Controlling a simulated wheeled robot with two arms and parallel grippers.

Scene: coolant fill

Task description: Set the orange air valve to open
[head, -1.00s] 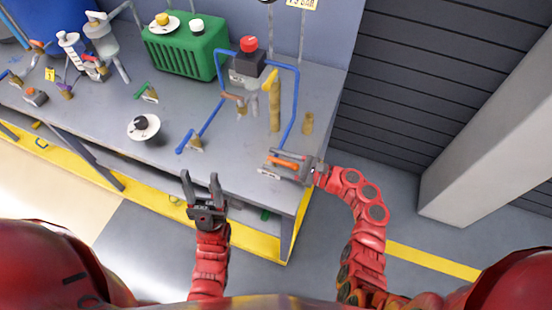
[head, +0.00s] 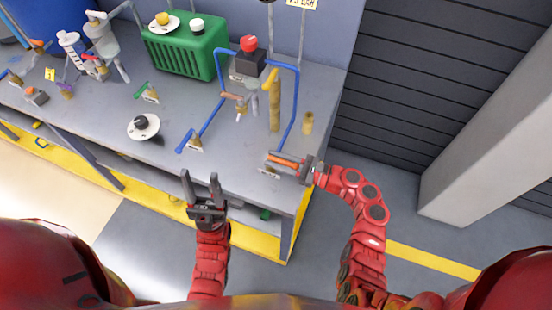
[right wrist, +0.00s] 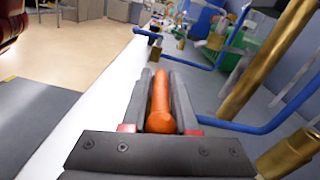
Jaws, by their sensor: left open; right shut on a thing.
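The orange valve handle (head: 284,163) is at the front right of the grey workbench. In the right wrist view the orange handle (right wrist: 159,102) lies lengthwise between the two fingers. My right gripper (head: 285,162) is shut on this handle, with a finger along each side. The valve body under the handle is mostly hidden by the gripper; a small pale label (head: 268,171) shows beside it. My left gripper (head: 201,186) is open and empty, in front of the bench's front edge and apart from it.
Blue pipes (head: 297,95) rise behind the right gripper, with brass posts (head: 274,105) beside them. A blue-handled valve (head: 187,141) and a black knob on a white dial (head: 142,126) stand to the left. A green box (head: 185,52) stands at the back.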

